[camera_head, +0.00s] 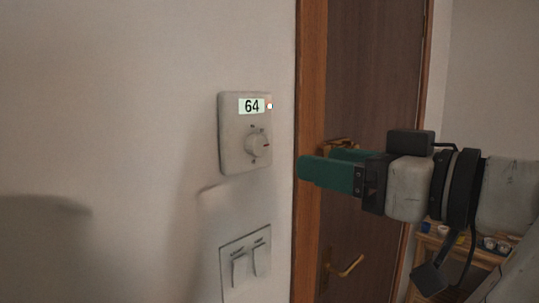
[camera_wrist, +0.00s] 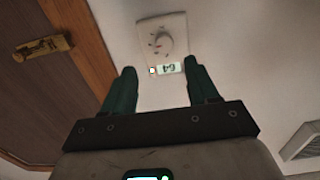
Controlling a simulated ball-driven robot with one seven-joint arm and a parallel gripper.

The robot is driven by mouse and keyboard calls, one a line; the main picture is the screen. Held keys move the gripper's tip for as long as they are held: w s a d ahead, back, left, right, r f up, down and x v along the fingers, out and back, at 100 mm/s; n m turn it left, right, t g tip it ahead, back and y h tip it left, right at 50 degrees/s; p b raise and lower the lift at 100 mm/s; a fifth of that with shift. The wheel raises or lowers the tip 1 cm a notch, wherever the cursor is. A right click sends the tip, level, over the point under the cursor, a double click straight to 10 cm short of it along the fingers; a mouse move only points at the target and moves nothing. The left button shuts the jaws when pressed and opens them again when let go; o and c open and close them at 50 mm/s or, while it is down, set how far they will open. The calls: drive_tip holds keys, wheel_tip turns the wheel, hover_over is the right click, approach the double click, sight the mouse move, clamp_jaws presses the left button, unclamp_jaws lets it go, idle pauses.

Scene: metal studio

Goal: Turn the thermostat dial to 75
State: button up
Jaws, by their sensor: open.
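The thermostat (camera_head: 232,150) is a pale plate on the wall, with a lit display reading 64 (camera_head: 251,106) and a round dial (camera_head: 258,146) below it. In the wrist view my gripper (camera_wrist: 161,71) is open, with nothing between the fingers.
A switch plate (camera_head: 232,288) with two switches is on the wall below the thermostat. A brown door (camera_head: 370,60) with brass handles (camera_head: 350,266) stands behind my arm. A wooden table (camera_head: 470,250) with small items is at lower right. The wall left of the thermostat is bare.

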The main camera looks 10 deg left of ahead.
sight(261, 145)
drive_tip(key=x, duration=0.7)
drive_tip(key=r+x, duration=0.1)
drive_tip(key=x, duration=0.2)
drive_tip(key=shift+a, duration=0.5)
drive_tip(key=c, duration=1)
